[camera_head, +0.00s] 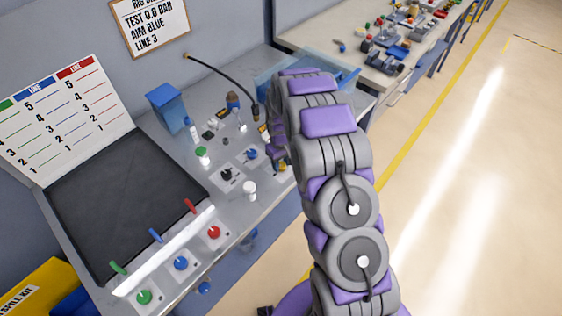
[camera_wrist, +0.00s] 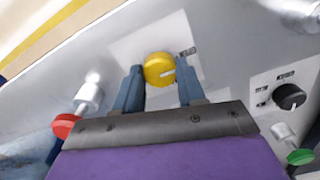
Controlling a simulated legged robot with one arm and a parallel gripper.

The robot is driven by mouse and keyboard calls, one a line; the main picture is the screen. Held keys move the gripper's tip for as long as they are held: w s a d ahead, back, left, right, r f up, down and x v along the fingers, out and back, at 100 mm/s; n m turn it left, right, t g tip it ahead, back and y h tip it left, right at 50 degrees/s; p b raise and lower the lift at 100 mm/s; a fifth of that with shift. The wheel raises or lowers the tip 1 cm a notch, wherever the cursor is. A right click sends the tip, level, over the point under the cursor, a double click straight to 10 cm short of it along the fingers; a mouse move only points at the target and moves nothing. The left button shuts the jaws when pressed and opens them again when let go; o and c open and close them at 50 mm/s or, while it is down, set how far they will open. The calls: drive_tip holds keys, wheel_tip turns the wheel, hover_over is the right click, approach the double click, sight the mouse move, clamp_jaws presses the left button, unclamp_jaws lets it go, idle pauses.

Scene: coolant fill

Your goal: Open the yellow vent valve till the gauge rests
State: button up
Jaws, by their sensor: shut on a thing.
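In the wrist view, the yellow vent valve (camera_wrist: 158,65) is a round knob on a pale square plate, with a white mark on its face pointing right. My gripper (camera_wrist: 160,76) is shut on it, one blue-grey finger on each side. The small label beside the knob is too blurred to read.
A red-capped fitting (camera_wrist: 66,125), a black knob (camera_wrist: 290,96) and a green-capped fitting (camera_wrist: 300,157) flank the gripper. Open floor lies right.

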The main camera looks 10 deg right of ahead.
sight(281, 164)
idle(0.3)
drive_tip(key=o, duration=1.1)
drive_tip(key=shift+c, duration=0.2)
wheel_tip(281, 164, up, 17)
drive_tip(key=p, duration=0.1)
drive_tip(key=shift+r, duration=0.15)
drive_tip(key=shift+w+a, duration=0.1)
